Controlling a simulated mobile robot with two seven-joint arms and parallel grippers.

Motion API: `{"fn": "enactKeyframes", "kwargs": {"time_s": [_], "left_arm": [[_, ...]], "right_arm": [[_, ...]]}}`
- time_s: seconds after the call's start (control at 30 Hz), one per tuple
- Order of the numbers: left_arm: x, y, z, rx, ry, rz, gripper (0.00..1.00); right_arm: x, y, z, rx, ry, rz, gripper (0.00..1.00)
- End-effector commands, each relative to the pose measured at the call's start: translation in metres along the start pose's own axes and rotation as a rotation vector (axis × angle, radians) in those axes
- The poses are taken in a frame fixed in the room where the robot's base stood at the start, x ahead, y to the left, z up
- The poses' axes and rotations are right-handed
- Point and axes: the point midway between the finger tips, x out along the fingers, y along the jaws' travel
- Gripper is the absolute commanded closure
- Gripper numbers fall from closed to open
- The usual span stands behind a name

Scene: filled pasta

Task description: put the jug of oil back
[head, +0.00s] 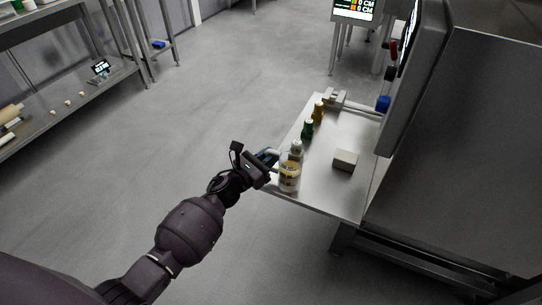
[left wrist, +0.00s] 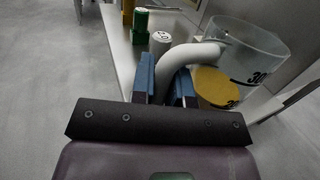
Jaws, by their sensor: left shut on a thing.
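The jug of oil (head: 290,175) is a clear measuring jug with dark markings, a pale handle and yellow oil low inside. It is at the near left corner of the steel table (head: 325,192). I cannot tell whether its base touches the top. My left gripper (head: 268,158) reaches it from the left. In the left wrist view its blue fingers (left wrist: 165,80) are shut on the handle, and the clear jug body (left wrist: 245,52) is to their right. My right gripper is out of view.
A white-capped container (head: 296,147), a green bottle (head: 307,129) and a yellow bottle (head: 319,111) line the table's left edge behind the jug. A small pale block (head: 345,160) lies to the right. A large steel machine (head: 460,130) bounds the table's right side.

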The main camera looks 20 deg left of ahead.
Motion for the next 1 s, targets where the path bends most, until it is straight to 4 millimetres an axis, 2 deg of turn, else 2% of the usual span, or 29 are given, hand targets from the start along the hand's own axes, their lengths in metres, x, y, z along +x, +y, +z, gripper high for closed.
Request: {"fn": "enactKeyframes", "kwargs": {"time_s": [0.2, 0.4, 0.43, 0.6, 0.87, 1.0], "left_arm": [[0.001, 0.001, 0.003, 0.002, -0.006, -0.001, 1.0], [0.0, 0.001, -0.004, 0.001, -0.002, 0.0, 1.0], [0.0, 0.001, -0.003, 0.002, -0.002, 0.0, 0.82], [0.0, 0.001, -0.001, 0.002, -0.004, 0.0, 0.59], [0.001, 0.001, -0.001, 0.002, -0.004, 0.0, 0.59], [0.001, 0.001, 0.006, 0.004, -0.007, 0.0, 0.59]], "right_arm": [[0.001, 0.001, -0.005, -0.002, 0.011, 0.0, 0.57], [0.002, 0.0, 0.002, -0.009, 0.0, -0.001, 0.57], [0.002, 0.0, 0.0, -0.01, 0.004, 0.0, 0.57], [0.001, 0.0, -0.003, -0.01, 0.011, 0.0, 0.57], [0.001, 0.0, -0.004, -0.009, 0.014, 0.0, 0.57], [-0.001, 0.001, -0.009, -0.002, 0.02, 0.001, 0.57]]}}
